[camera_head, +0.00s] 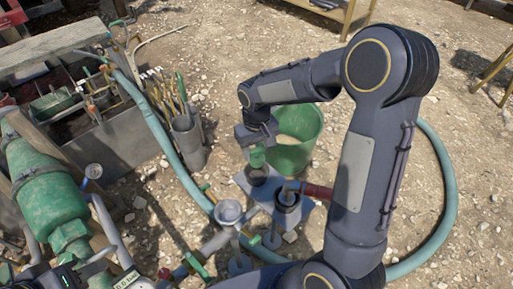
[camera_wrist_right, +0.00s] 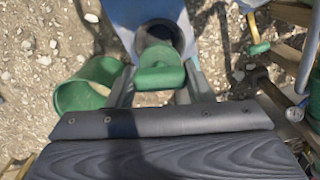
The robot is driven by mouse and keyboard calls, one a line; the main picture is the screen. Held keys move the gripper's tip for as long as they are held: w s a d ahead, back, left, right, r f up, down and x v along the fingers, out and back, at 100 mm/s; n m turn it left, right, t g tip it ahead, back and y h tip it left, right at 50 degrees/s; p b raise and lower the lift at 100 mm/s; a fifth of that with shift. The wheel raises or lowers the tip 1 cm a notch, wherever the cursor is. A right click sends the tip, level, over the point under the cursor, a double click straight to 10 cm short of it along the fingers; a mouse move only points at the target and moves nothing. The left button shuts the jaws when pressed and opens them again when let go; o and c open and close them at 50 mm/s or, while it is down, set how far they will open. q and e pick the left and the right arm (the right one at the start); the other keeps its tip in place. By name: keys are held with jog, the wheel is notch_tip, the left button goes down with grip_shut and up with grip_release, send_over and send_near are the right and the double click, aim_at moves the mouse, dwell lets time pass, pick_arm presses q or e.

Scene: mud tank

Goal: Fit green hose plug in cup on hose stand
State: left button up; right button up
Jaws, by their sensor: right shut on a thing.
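The green hose plug (camera_head: 257,158) is between the fingers of my right gripper (camera_head: 257,146), which is shut on it. The plug hangs roughly upright over a dark cup (camera_head: 258,176) on the pale blue plate of the hose stand (camera_head: 280,211). In the right wrist view, the plug (camera_wrist_right: 160,78) sits between the fingers and covers the near side of the cup's dark rim (camera_wrist_right: 160,31). I cannot tell whether its lower end is inside the cup. A second dark cup (camera_head: 287,211) stands closer on the plate. My left gripper is not discernible.
A green bucket (camera_head: 306,150) stands right behind the cup.

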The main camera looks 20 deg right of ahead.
aim_at(257, 158)
dwell(0.5)
jog(key=shift+f+b, duration=1)
jog(key=shift+f, duration=0.5)
jog(key=shift+f, duration=0.15)
jog(key=shift+f+b, duration=0.85)
jog(key=shift+f, duration=0.15)
jog(key=shift+f+b, duration=0.75)
jog(key=shift+f, duration=0.35)
jog(key=o, duration=1.1)
jog(key=shift+c, duration=0.2)
jog(key=shift+r, duration=0.1)
